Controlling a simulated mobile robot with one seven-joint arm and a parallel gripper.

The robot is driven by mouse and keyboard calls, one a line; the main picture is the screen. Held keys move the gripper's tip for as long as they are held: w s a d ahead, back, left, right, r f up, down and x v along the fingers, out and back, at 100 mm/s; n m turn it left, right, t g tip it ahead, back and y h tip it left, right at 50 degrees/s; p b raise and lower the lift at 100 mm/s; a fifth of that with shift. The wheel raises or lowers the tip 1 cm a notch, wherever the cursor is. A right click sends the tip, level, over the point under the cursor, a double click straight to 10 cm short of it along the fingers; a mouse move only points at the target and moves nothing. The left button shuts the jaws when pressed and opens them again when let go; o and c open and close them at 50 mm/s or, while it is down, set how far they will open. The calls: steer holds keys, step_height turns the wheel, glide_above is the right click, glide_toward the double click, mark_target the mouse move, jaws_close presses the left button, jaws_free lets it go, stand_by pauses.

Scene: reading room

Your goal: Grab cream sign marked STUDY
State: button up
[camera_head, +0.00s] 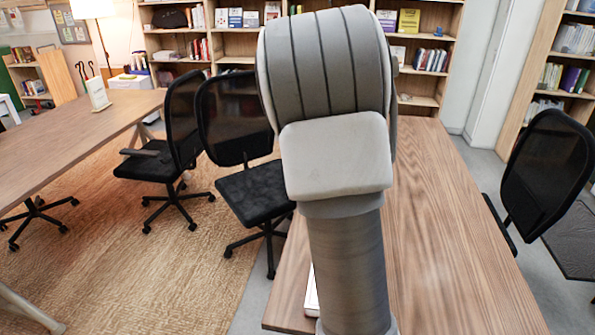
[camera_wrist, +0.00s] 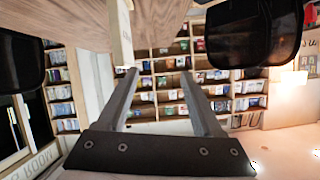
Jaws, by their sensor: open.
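In the wrist view, which looks upside down, a narrow cream sign (camera_wrist: 121,40) stands against the wooden tabletop (camera_wrist: 60,18), seen nearly edge-on.
The near table (camera_head: 450,235) is clear right of my arm. A white item (camera_head: 311,295) shows partly beside the arm at its left edge. Black chairs (camera_head: 250,190) stand left, another chair (camera_head: 545,175) right. Bookshelves (camera_head: 225,45) line the back.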

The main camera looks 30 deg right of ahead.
steer(key=s+d+f+n+t+h+b, duration=0.1)
steer(key=s+d+f+t+h+b, duration=0.2)
steer(key=d+f, duration=0.45)
steer(key=s+d+r+x, duration=0.1)
steer(key=r+x, duration=0.1)
steer(key=x, duration=1.7)
steer(key=shift+d+r+n+h, duration=0.2)
steer(key=shift+r+n+h, duration=0.1)
steer(key=shift+h, duration=0.1)
jaws_close()
steer(key=shift+r, duration=0.1)
stand_by(0.4)
